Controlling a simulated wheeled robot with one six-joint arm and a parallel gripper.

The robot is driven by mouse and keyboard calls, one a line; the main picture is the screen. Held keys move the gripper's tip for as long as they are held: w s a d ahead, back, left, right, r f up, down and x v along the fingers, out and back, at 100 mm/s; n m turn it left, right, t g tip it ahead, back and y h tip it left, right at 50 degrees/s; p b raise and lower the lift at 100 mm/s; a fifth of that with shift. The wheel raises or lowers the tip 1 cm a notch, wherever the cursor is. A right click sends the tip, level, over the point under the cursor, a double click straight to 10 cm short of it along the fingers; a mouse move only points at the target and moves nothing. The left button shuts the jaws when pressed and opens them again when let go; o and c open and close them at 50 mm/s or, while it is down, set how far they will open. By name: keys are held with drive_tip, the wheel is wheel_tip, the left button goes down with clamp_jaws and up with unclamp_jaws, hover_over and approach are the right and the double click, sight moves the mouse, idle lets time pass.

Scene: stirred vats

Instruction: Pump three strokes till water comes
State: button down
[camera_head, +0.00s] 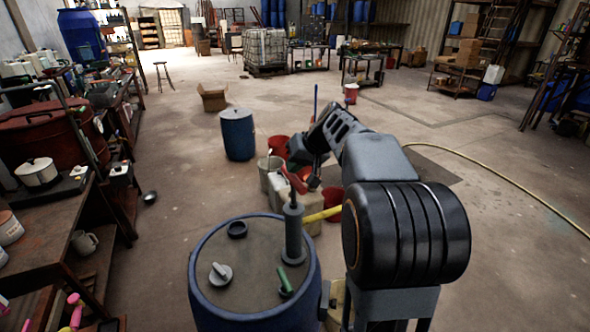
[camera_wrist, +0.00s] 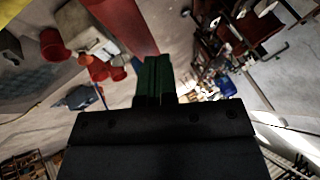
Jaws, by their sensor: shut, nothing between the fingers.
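A blue drum (camera_head: 225,305) with a grey-brown lid stands at the bottom of the head view. A grey upright hand pump (camera_head: 293,235) rises from the lid, with a yellow spout (camera_head: 322,214) to the right. The pump's red handle (camera_head: 293,180) slants up toward my gripper. A red bar, seemingly this handle, shows at the top of the wrist view (camera_wrist: 125,25). My gripper (camera_wrist: 155,72) is shut and empty, its fingers close beside the red bar. I cannot tell whether they touch. No water shows; the spout's end is partly hidden by my arm.
A green-handled piece (camera_head: 285,280) and a grey knob (camera_head: 220,272) sit on the lid. Buckets (camera_head: 272,172) and another blue drum (camera_head: 237,135) stand beyond. A cluttered bench (camera_head: 70,235) is at left. A yellow hose (camera_head: 510,180) crosses open floor at right.

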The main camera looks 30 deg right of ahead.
sight(294, 182)
drive_tip(key=shift+f+b, duration=2.5)
drive_tip(key=shift+f, duration=0.5)
idle(1.7)
drive_tip(key=shift+r, duration=0.1)
drive_tip(key=shift+r+p, duration=2.95)
drive_tip(key=shift+r, duration=1)
drive_tip(key=shift+r, duration=0.1)
drive_tip(key=shift+r+p, duration=2.25)
drive_tip(key=shift+r, duration=0.7)
